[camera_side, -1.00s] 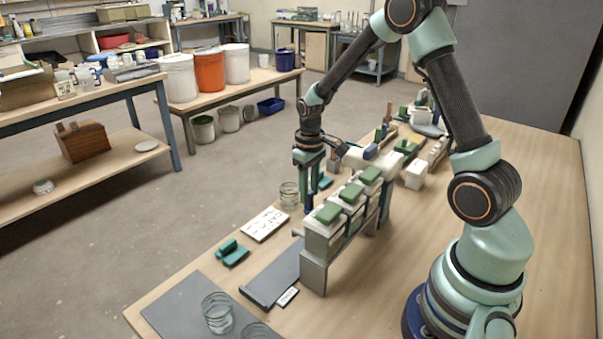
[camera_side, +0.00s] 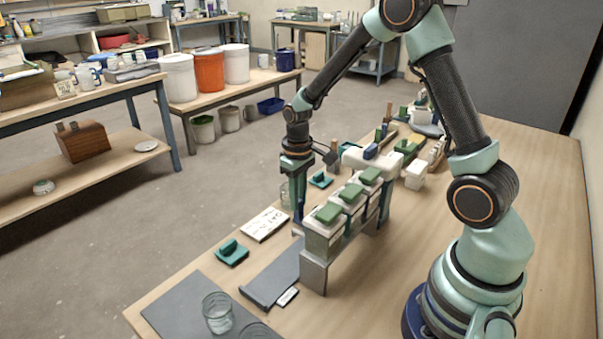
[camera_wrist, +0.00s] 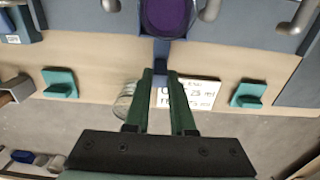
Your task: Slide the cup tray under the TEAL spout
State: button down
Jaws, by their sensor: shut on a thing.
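My gripper (camera_side: 298,218) is shut on a dark blue handle (camera_wrist: 162,50), which sits between its fingers (camera_wrist: 162,78) in the wrist view. Above the handle is a round container of purple glaze (camera_wrist: 168,14), apparently on the cup tray. The tray itself is mostly hidden in the side view by the bucket stand and my gripper. The stand (camera_side: 314,274) carries a row of white buckets with green lids (camera_side: 328,213). Grey spouts (camera_wrist: 208,9) show at the top of the wrist view. I cannot tell which spout is teal.
Teal blocks (camera_side: 232,252) (camera_side: 320,180) lie on the table on either side of a printed card (camera_side: 265,224). A glass (camera_wrist: 124,100) is beside my left finger. A dark rail (camera_side: 268,280), a grey mat (camera_side: 180,305) and a glass (camera_side: 217,312) are at the near end.

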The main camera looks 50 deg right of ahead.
jog(key=shift+a, duration=1.55)
jog(key=c, duration=0.8)
grip_release()
jog(key=shift+c, duration=0.2)
notch_tip(320, 180, up, 7)
